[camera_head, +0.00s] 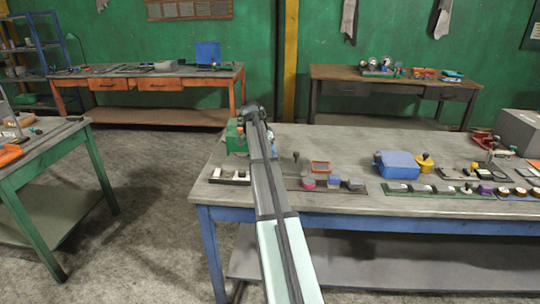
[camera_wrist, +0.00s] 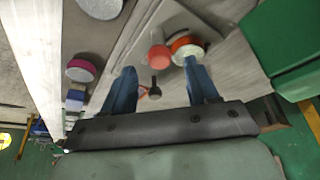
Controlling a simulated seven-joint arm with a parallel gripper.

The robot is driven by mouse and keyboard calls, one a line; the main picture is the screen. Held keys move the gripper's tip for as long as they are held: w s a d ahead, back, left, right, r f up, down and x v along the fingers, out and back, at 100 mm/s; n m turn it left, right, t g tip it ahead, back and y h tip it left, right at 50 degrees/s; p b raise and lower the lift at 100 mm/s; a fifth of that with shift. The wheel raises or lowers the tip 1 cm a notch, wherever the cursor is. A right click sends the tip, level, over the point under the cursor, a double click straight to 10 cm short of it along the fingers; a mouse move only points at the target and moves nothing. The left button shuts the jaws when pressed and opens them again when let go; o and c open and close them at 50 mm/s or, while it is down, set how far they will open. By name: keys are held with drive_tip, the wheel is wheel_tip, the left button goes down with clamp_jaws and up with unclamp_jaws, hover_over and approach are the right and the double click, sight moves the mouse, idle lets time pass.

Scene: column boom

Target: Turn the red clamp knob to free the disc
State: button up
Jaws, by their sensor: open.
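In the wrist view, a red knob-like piece (camera_wrist: 158,57) lies just beyond and between the fingertips of my gripper (camera_wrist: 160,68). This seems to be the clamp knob. Next to it, near the right fingertip, is a round piece with an orange-red rim and pale top (camera_wrist: 187,47), perhaps the disc. The right finger overlaps its lower edge, and I cannot tell whether they touch. My blue fingers are apart with nothing held between them. A small dark round-headed piece (camera_wrist: 155,88) shows between them. In the head view, my arm hides the knob and disc.
A green box (camera_head: 236,136) stands left of my arm; a green block (camera_wrist: 283,45) is close on the right in the wrist view.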

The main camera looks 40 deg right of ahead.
drive_tip(key=v, duration=1.1)
